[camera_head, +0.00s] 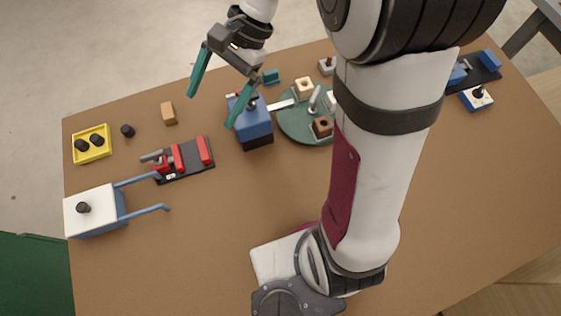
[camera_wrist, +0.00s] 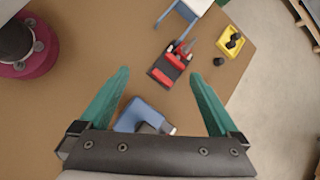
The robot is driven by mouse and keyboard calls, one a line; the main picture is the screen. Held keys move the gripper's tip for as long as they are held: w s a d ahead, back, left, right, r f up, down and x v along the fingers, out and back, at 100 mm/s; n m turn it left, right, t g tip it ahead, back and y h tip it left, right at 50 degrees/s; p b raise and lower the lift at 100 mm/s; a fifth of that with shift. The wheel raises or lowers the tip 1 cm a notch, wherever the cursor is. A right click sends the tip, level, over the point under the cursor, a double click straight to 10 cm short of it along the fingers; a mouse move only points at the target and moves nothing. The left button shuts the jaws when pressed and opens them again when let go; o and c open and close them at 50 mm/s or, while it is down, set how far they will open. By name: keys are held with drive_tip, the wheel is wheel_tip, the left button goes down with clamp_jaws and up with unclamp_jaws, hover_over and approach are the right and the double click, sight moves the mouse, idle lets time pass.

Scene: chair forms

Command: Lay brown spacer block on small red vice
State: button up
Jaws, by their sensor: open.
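The brown spacer block (camera_head: 168,113) is a small tan block lying on the table at the back left, apart from other things. I do not see it in the wrist view. The small red vice (camera_head: 186,158) has red jaws on a dark base and stands in front of the block. It also shows in the wrist view (camera_wrist: 168,69), beyond my fingertips. My gripper (camera_head: 212,109) has two teal fingers spread wide with nothing between them. It is above the table, to the right of the block in the head view. The wrist view shows both fingers (camera_wrist: 158,75).
A blue box-like fixture (camera_head: 252,126) stands right of the vice, beside a green round plate (camera_head: 290,123) with several parts. A white-topped blue fixture with rods (camera_head: 95,211) is at the left. A yellow tray (camera_head: 79,154) holds black knobs; another knob (camera_head: 128,131) stands nearby.

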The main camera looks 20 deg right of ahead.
drive_tip(key=s+d+n+t+h, duration=0.1)
drive_tip(key=s+d+n+h, duration=0.1)
drive_tip(key=s, duration=0.7)
drive_tip(key=s+d+n+t+h, duration=0.1)
drive_tip(key=s+d+n+h, duration=0.2)
drive_tip(key=s, duration=0.6)
drive_tip(key=shift+d, duration=0.55)
drive_tip(key=c, duration=0.4)
